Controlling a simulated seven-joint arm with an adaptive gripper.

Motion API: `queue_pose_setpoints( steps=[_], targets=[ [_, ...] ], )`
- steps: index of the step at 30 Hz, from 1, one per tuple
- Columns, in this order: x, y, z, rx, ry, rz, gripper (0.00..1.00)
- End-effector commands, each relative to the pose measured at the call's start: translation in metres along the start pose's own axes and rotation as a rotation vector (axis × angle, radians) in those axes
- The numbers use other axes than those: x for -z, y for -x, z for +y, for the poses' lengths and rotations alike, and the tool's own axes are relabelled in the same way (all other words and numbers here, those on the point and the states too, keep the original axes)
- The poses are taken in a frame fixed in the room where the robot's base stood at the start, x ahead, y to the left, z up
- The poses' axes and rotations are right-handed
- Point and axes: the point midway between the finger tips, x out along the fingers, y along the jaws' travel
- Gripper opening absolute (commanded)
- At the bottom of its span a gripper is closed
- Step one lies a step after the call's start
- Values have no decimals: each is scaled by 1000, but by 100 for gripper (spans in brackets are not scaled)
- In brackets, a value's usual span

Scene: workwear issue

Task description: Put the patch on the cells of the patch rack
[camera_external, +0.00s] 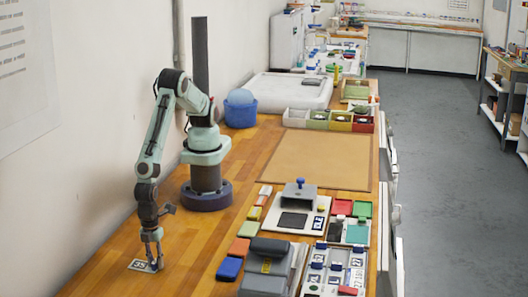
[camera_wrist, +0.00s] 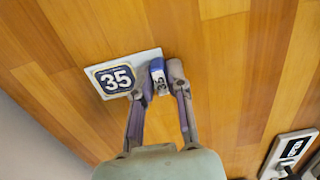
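In the external view the patch (camera_external: 139,266) is at or close to the wooden bench top at the front left. My gripper (camera_wrist: 160,74) has its fingers on either side of the blue tab, with no clear gap, so it looks shut on it. In the external view my gripper (camera_external: 155,264) points down. The patch rack (camera_external: 314,284) appears to be the white board of numbered cells at the front right, with several blue-tabbed pieces.
A grey block-like thing (camera_external: 268,266) and a row of coloured pads (camera_external: 229,268) lie between my gripper and the rack. A grey stand (camera_external: 299,192) with a blue knob is behind them. The bench around the patch is clear; a wall is at left.

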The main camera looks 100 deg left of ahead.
Motion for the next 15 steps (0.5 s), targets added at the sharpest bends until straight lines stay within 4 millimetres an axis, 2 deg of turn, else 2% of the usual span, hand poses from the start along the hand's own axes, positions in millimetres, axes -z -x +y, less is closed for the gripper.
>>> queue_pose_setpoints(
  steps=[11,15],
  targets=[
    [0,2,0,0,0,0,38],
    [1,18,0,0,1,4,38]
  ],
)
